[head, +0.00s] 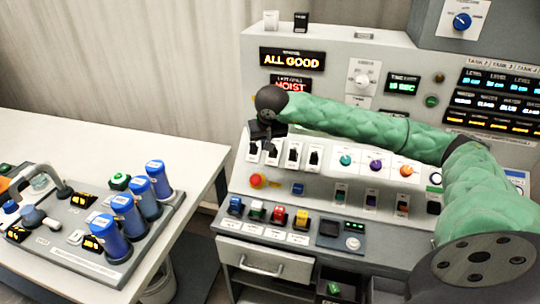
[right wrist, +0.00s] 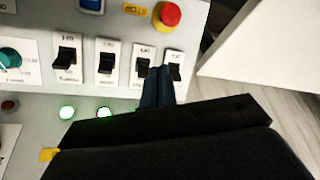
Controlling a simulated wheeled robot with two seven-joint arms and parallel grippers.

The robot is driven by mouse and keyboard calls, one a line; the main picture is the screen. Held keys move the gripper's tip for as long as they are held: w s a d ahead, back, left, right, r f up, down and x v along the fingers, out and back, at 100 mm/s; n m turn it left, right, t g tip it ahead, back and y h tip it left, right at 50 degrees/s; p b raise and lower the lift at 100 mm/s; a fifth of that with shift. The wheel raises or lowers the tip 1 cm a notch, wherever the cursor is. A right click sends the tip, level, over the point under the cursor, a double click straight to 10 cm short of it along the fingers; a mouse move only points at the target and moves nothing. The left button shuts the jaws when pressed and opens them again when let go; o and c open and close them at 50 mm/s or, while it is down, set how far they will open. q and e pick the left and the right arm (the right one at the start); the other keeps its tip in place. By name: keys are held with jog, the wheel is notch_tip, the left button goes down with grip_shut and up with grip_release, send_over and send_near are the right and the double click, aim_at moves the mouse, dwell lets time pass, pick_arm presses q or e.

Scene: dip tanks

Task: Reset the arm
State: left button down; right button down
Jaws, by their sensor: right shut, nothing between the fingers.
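My right arm in its green sleeve reaches across the control panel from the right in the head view. Its gripper (head: 263,133) is shut and empty, over the left end of a row of black toggle switches (head: 293,155). In the right wrist view the closed fingertips (right wrist: 158,76) are close to the two rightmost switches, the rightmost toggle (right wrist: 174,70) and its neighbour (right wrist: 142,68). I cannot tell whether they touch. The fingers partly cover these switches. My left gripper is not in view.
A red stop button (head: 257,181) sits below the switches, also seen in the right wrist view (right wrist: 167,15). Coloured knobs (head: 376,165) and push buttons (head: 279,213) fill the panel. A left table (head: 185,150) carries a unit with several blue cylinders (head: 106,235).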

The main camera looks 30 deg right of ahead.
jog(key=shift+a+r, duration=0.1)
jog(key=shift+r, duration=0.35)
